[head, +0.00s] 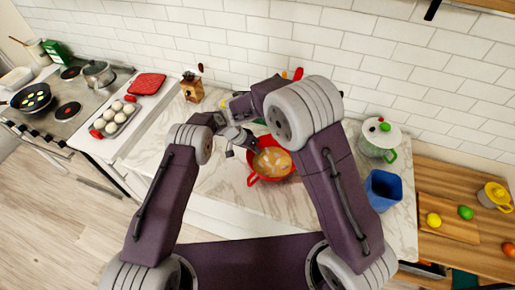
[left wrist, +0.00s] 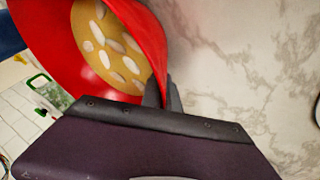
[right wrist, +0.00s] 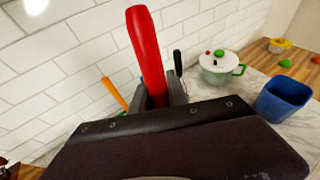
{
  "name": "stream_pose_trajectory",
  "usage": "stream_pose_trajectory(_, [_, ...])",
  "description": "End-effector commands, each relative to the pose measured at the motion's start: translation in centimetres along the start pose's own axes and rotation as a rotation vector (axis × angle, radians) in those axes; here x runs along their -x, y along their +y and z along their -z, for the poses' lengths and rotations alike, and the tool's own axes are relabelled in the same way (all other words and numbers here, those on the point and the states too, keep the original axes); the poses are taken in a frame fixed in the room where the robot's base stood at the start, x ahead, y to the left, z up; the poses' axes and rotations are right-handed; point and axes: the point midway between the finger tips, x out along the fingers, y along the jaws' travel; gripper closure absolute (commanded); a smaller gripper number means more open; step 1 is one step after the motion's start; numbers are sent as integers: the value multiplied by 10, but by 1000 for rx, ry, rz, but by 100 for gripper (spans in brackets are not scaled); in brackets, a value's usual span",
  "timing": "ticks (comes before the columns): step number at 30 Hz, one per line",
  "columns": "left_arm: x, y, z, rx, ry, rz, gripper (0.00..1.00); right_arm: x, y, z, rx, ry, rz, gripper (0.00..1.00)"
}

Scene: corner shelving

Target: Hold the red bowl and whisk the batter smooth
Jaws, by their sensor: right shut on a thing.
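The red bowl (head: 252,181) stands on the marble counter and holds tan batter (head: 272,162) with pale lumps. It fills the upper left of the left wrist view (left wrist: 150,30). My left gripper (head: 250,145) is at the bowl's left rim, its fingers (left wrist: 162,98) close together with the bowl's wall between them. My right gripper (right wrist: 160,95) is shut on an upright red handle (right wrist: 147,50), apparently the whisk's. Its working end is hidden. The handle's top shows above my right arm in the head view (head: 298,73), where that arm hides the right gripper.
A blue container (head: 384,190) and a white lidded pot (head: 379,138) stand right of the bowl. An orange-handled utensil (right wrist: 113,92) is near the tiled wall. An egg tray (head: 115,119) is left, by the stove. Marble left of the bowl (head: 215,180) is clear.

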Motion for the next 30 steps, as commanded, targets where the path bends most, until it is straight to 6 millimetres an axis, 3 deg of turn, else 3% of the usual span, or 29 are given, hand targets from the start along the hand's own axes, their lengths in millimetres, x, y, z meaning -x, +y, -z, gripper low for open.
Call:
stream_pose_trajectory(4, [0,0,0,0,-1,0,100,0,-4,-3,-37,-50,24,100])
stream_pose_trajectory(8, [0,0,0,0,-1,0,100,1,-26,-16,-105,-117,116,100])
stream_pose_trajectory(12, [0,0,0,0,-1,0,100,18,-44,-7,-148,-197,149,100])
stream_pose_trajectory(21, [0,0,0,0,-1,0,100,48,-35,36,-187,-315,22,100])
stream_pose_trajectory(30, [0,0,0,0,-1,0,100,51,-32,41,-212,-356,-2,100])
